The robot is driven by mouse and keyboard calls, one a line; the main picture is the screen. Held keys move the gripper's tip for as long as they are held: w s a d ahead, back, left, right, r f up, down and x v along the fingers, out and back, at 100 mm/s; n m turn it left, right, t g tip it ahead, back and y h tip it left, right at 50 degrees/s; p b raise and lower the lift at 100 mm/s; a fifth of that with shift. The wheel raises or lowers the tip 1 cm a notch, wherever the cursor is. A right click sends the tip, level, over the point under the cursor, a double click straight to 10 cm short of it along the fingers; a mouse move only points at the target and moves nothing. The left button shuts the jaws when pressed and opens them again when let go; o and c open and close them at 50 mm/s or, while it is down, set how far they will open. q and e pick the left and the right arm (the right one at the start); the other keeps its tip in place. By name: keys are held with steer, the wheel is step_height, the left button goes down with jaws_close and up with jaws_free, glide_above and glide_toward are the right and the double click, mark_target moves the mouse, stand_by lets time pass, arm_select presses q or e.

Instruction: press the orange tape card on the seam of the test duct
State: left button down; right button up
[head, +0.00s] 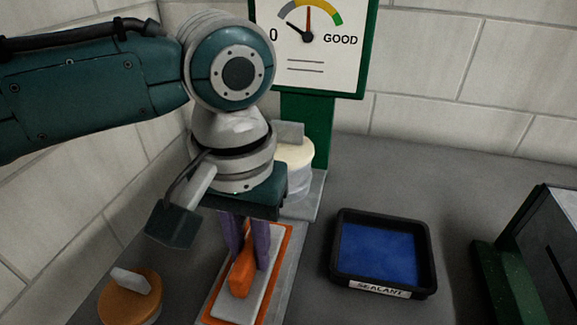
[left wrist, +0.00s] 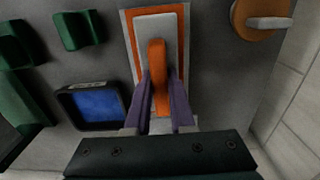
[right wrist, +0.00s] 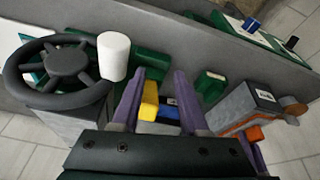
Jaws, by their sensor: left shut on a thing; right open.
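A light grey plate with an orange grip (head: 241,275) lies flat on an orange-bordered rectangle (head: 285,262), which sits on a pale strip. I cannot tell whether the plate or the orange rectangle is the tape card. My left gripper (head: 246,258), fingers pointing down, is shut on the orange grip; the grip also shows between the fingers in the left wrist view (left wrist: 157,62). My right gripper (right wrist: 162,76) is open and shows only in the right wrist view. No seam is discernible; a grey box-like body (right wrist: 248,112) there may be the test duct, but I cannot tell.
A black tray of blue sealant (head: 380,252) is right of the plate. An orange-brown round lid (head: 130,300) is at left. A cream-lidded jar (head: 296,165) stands below the gauge board (head: 308,45). A black handwheel (right wrist: 66,65) and a yellow block (right wrist: 149,100) show in the right wrist view.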

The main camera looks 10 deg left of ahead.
mark_target(249, 246)
arm_select(q)
steer(key=shift+f, duration=0.4)
steer(key=shift+f, duration=0.1)
stand_by(1.1)
stand_by(0.8)
step_height(249, 246, up, 8)
steer(key=p, duration=1)
